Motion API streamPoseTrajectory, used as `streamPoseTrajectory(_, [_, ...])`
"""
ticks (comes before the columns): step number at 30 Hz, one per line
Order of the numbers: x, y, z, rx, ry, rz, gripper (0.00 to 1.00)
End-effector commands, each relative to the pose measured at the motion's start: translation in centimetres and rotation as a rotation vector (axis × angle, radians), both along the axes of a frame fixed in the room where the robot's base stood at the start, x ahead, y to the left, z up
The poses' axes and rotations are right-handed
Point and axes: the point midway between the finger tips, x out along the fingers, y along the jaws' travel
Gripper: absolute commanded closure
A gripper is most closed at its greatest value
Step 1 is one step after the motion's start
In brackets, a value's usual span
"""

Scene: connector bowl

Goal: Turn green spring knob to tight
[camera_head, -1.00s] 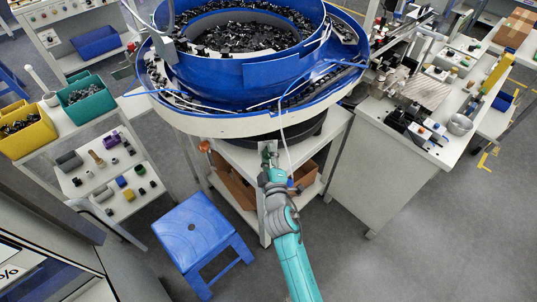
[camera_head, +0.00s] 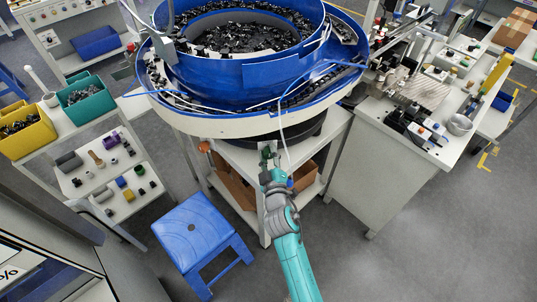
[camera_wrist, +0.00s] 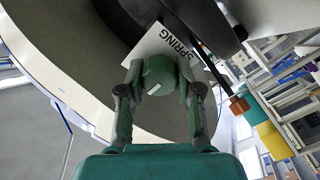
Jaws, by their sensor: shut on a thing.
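The green knob (camera_wrist: 158,74) sits under the rim of the bowl feeder, beside a white label reading SPRING (camera_wrist: 172,46) in the wrist view. It carries a small white mark on its face. My gripper (camera_wrist: 160,92) is shut on the knob, one finger on each side of it. In the head view my gripper (camera_head: 268,160) reaches up to the stand below the bowl, and the knob there is small and partly hidden by the fingers.
The blue bowl feeder (camera_head: 245,75) hangs over my gripper. An orange knob (camera_head: 204,147) is to the left, also in the wrist view (camera_wrist: 239,104). A blue stool (camera_head: 195,228) stands at lower left, a workbench (camera_head: 385,165) at right.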

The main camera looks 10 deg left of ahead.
Motion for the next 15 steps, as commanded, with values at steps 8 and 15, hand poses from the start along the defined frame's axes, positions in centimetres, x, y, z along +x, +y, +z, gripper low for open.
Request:
streamPoseTrajectory(8, [-0.01,-0.05,-0.15,-0.001,0.003,-0.001,0.41])
streamPoseTrajectory(15, [-0.14,-0.06,-0.1,0.0,0.001,0.0,0.41])
